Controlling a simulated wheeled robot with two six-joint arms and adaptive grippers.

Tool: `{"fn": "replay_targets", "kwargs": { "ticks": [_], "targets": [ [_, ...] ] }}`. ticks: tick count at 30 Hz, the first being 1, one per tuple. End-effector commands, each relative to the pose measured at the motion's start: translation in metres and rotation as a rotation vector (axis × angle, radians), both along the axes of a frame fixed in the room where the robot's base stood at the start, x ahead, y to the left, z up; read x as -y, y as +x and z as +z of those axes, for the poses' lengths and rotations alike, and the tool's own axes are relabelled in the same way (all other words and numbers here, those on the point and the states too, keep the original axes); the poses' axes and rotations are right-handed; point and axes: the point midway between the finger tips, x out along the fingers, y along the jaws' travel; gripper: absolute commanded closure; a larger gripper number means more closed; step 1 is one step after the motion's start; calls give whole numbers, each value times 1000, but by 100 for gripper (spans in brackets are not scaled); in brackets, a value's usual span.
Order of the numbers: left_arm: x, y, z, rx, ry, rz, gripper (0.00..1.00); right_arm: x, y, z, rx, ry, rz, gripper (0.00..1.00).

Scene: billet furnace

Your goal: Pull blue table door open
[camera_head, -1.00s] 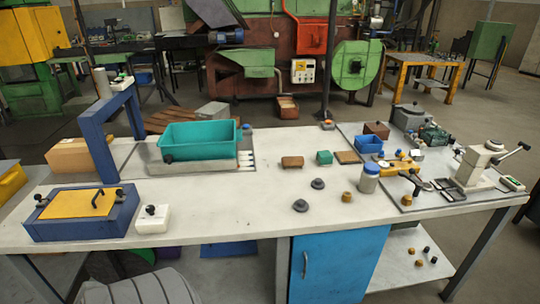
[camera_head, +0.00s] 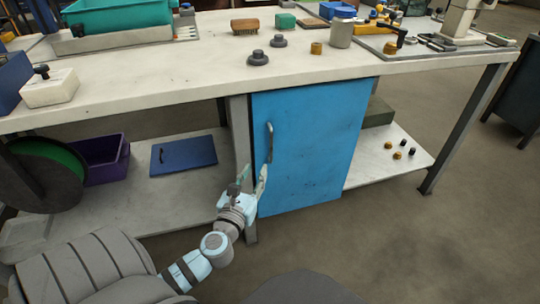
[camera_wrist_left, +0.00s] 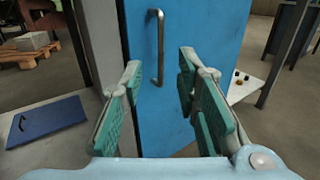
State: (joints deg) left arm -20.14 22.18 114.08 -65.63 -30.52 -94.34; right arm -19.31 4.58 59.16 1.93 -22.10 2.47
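The blue table door (camera_head: 310,140) hangs under the white table and looks closed. Its upright metal handle (camera_head: 270,143) is near the door's left edge. My left gripper (camera_head: 251,181) is in front of the door's lower left part, below the handle in the head view. In the left wrist view, my left gripper (camera_wrist_left: 159,68) is open and empty. The handle (camera_wrist_left: 160,48) shows between and beyond its fingers, with the blue door (camera_wrist_left: 204,25) behind it. I see no contact with the handle. My right gripper is in neither view.
The white table (camera_head: 180,75) overhangs the door and carries a teal bin (camera_head: 125,15) and small parts. A table leg stands left of the door. A lower shelf holds a blue panel (camera_head: 183,155) and a purple bin (camera_head: 105,160). Open floor lies in front.

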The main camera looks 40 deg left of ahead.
Motion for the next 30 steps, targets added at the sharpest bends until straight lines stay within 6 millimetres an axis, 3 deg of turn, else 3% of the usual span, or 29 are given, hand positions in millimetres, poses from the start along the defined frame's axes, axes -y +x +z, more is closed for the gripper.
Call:
{"fn": "replay_targets", "kwargs": {
  "ticks": [7, 12, 15, 20, 27, 30],
  "targets": [
    [-21, 55, 4, 5, -1, 0, 71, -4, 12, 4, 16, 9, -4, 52],
    [-38, 100, 2, 2, -6, 0, 71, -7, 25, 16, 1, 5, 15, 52],
    [-45, 117, 1, 1, -5, -1, 71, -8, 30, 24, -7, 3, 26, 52],
    [-50, 129, 3, 0, -5, -1, 71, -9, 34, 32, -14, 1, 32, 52],
    [-50, 130, 3, -1, -7, -2, 71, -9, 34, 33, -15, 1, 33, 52],
    [-50, 130, 3, -1, -7, -2, 87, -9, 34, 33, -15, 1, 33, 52]
  ]
}}
